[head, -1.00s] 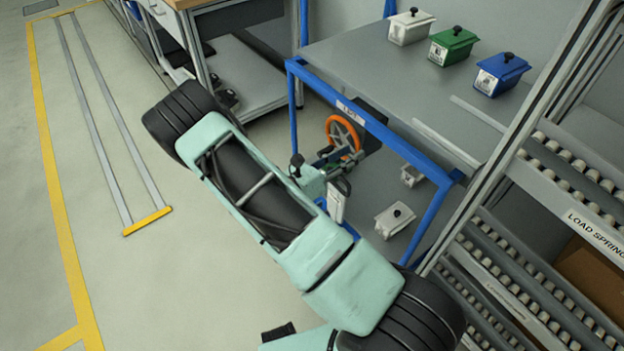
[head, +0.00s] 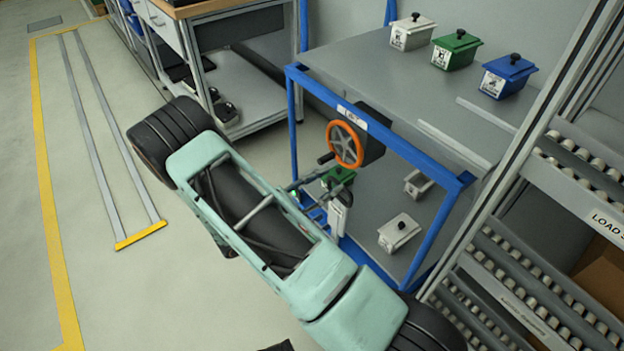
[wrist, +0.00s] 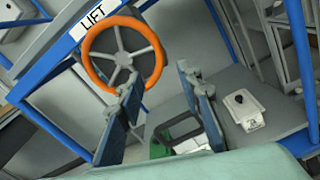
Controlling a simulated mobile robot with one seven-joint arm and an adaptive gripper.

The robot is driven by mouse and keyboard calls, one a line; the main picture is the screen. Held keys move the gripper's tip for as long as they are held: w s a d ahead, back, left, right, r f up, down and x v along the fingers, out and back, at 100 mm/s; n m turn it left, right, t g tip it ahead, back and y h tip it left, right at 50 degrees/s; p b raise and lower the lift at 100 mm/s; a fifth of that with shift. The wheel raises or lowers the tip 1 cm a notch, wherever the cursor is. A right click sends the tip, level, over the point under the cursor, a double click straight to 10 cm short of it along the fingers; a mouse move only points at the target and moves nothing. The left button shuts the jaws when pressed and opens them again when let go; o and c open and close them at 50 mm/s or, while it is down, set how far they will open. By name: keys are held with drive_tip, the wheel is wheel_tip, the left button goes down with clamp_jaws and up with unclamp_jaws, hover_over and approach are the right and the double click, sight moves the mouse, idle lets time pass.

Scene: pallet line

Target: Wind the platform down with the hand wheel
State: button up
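The hand wheel (head: 345,144) has an orange rim and grey spokes. It is mounted on a dark housing (head: 370,122) at the front of a blue frame (head: 292,110) labelled LIFT, and a dark knob sticks out at its left. A grey upper surface (head: 385,75) and a grey lower surface (head: 370,225) show at the frame; I cannot tell which is the platform.
White (head: 412,32), green (head: 455,50) and blue (head: 508,76) lidded boxes stand on the upper surface. White lidded boxes (head: 398,232) lie lower down. A green object with a black frame (wrist: 178,130) shows beyond my fingers. Roller racks (head: 540,250) stand right; open floor (head: 80,240) is left.

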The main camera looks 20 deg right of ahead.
drive_tip(key=shift+s+a+r+m+g+y+p, duration=0.2)
drive_tip(key=shift+a+r+m+g+y+p, duration=0.3)
drive_tip(key=shift+a+r, duration=0.4)
drive_tip(key=shift+s+a+r+m+g+y+p, duration=0.25)
drive_tip(key=shift+a+r+m+g+p, duration=0.35)
drive_tip(key=shift+a, duration=0.5)
